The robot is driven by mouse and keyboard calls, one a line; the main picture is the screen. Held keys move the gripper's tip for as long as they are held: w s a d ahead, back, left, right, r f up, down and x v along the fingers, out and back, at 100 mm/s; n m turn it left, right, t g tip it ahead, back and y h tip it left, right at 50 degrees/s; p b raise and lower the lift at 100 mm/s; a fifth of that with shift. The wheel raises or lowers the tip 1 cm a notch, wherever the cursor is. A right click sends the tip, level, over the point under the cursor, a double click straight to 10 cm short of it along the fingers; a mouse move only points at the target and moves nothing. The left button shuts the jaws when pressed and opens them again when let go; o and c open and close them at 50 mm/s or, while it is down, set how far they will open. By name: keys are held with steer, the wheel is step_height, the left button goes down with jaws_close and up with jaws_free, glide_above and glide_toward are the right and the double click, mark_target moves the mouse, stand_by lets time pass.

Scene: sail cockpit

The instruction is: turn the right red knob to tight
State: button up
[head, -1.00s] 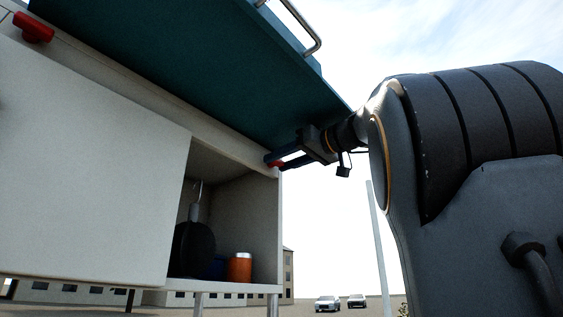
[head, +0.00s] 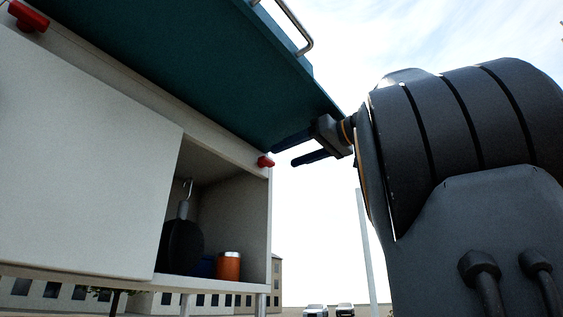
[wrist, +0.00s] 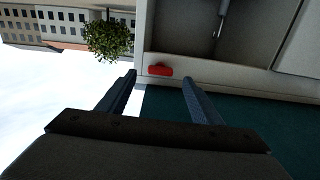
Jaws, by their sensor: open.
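The right red knob (head: 265,162) sits on the front rail of the white cabinet, above the open compartment near its right end. It also shows in the wrist view (wrist: 160,71), ahead of my fingertips. My gripper (head: 282,150) is open and empty, to the right of the knob and apart from it. In the wrist view its two fingers (wrist: 158,77) are spread, with the knob between their lines but beyond the tips. Another red knob (head: 28,17) is at the upper left of the same rail.
A teal panel (head: 190,70) overhangs the rail close above my gripper, with a metal handrail (head: 292,28) on top. The open compartment holds a dark pan (head: 183,243) and an orange canister (head: 229,267). Open air lies to the right of the cabinet.

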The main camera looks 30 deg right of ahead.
steer(key=shift+s+d, duration=0.2)
steer(key=shift+s, duration=0.35)
stand_by(0.4)
